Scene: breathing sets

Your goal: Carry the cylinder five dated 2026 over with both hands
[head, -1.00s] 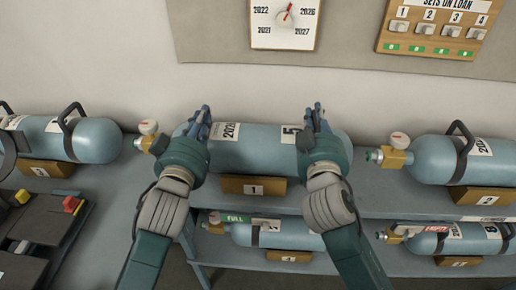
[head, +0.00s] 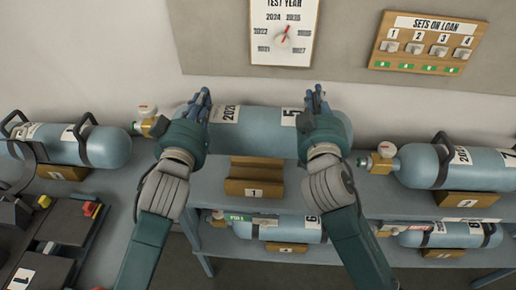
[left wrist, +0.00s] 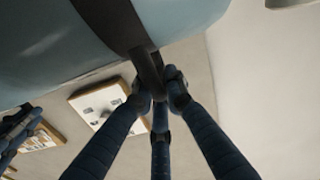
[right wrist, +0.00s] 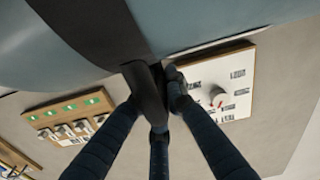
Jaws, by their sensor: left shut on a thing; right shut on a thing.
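The blue-grey cylinder five (head: 255,142) is held level above its wooden cradle marked 1 (head: 252,189). Its white 5 label faces up. Its year tag starts with 202, but the last digit is hard to read. My left gripper (head: 203,98) is shut on the dark handle at its left end, beside the brass valve and gauge. My right gripper (head: 316,95) is shut on the handle at its right end. The left wrist view shows that handle (left wrist: 150,75) between the fingers, and the right wrist view shows the other handle (right wrist: 147,90).
Other cylinders lie at left (head: 100,146) and right (head: 470,165) on cradles. More lie on the lower shelf (head: 285,232). Behind, a test-year dial board (head: 282,50) and a sets-on-loan board (head: 430,44) hang on the wall. Dark trays (head: 68,222) sit at lower left.

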